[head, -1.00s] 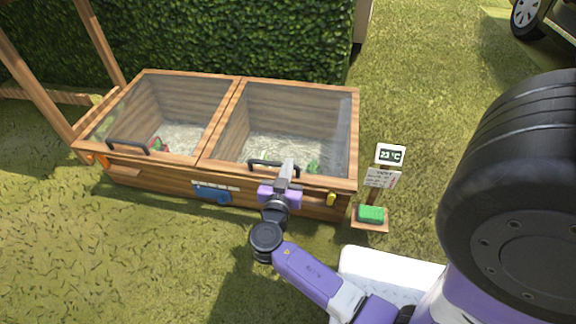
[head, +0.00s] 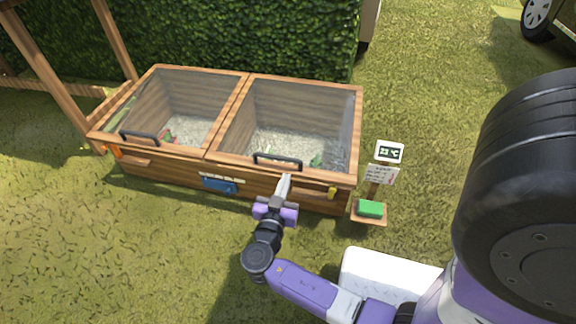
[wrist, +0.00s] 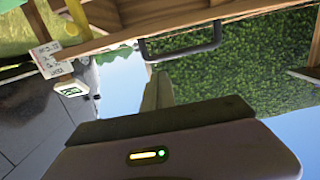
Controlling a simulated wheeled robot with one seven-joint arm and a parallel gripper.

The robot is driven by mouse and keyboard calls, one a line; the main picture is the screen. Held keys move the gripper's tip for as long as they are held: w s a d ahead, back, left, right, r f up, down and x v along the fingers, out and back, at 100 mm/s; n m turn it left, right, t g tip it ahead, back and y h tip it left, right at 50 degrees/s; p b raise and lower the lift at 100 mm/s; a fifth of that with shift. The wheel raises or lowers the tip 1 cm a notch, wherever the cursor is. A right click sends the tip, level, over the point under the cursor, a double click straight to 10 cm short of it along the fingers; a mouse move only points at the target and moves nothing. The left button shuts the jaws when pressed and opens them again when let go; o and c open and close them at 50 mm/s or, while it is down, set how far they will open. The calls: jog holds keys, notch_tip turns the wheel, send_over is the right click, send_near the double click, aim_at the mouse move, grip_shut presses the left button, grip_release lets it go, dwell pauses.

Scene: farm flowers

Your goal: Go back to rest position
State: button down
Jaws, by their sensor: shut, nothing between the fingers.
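My gripper (head: 284,188) is shut and empty in the head view. Its fingers point up toward the front edge of a wooden cold frame (head: 180,177), just below the black handle (head: 277,162) of the right lid. In the wrist view the shut fingers (wrist: 157,92) point toward that same handle (wrist: 180,45). Whether the fingertips touch the wood cannot be told. Both glass lids lie over the box, and small plants show inside behind the glass.
A sign with a 23 °C display (head: 389,152) and a green block (head: 371,208) stands right of the box. A hedge (head: 240,35) closes off the back. A wooden post frame (head: 50,75) is at left. Open grass (head: 100,250) lies in front.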

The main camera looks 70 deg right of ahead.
jog(key=shift+a+f, duration=0.45)
jog(key=shift+a, duration=0.25)
